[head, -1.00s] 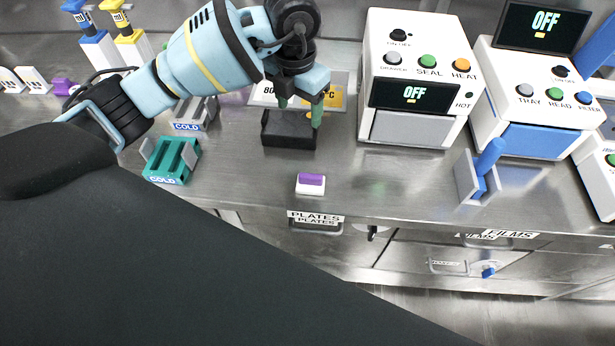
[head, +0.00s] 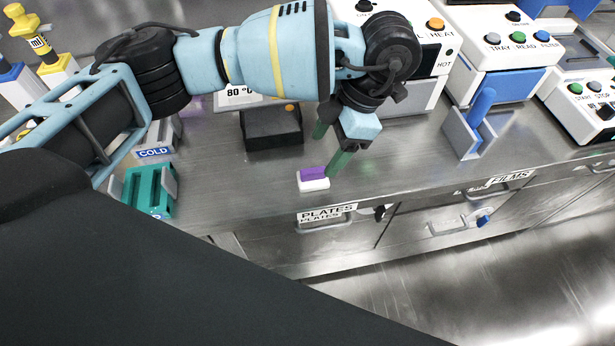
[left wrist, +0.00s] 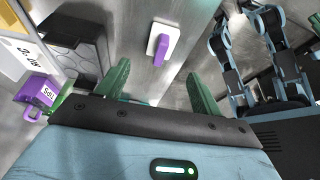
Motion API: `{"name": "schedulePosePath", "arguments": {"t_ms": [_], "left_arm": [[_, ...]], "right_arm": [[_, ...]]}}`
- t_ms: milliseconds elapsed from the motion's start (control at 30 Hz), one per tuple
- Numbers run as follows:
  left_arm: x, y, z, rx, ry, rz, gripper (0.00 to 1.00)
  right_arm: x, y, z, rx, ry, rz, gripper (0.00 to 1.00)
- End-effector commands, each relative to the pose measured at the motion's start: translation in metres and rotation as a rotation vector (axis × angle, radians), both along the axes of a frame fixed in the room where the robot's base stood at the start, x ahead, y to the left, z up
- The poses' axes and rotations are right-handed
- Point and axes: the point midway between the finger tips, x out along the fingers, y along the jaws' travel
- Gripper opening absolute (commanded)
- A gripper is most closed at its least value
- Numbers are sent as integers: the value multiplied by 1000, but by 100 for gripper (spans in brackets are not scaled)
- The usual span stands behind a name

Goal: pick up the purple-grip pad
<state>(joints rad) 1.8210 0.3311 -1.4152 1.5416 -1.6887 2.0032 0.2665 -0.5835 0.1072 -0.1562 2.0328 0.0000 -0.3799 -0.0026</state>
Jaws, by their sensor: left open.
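The purple-grip pad (head: 314,183) is a small white block with a purple top, lying on the steel counter near its front edge, above the PLATES drawer. My left gripper (head: 329,153) is open, its green fingers pointing down just behind and to the right of the pad. One fingertip appears close beside the purple grip; I cannot tell whether they touch. In the left wrist view the pad (left wrist: 161,43) lies ahead of the gap between the open green fingers (left wrist: 158,71), with nothing held. My right gripper cannot be made out.
A blue-handled stand (head: 470,130) and white machines (head: 500,50) are to the right. The counter around the pad is clear. A purple TIPS box (left wrist: 38,92) shows in the wrist view.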

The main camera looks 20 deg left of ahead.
Motion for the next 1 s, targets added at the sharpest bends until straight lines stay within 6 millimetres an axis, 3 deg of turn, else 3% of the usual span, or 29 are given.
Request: {"name": "schedulePosePath", "arguments": {"t_ms": [367, 600, 833, 1000], "left_arm": [[-3, -2, -3, 19, 19, -34, 66], [-7, 4, -24, 18, 20, -33, 66], [-8, 6, -31, 18, 19, -32, 66], [-9, 12, -56, 18, 23, -31, 66]], "right_arm": [[2, 0, -2, 0, -2, 1, 0], [1, 0, -5, -1, 0, -1, 0], [1, 0, -5, -1, 1, 0, 0], [0, 0, -8, -1, 4, 0, 0]]}}
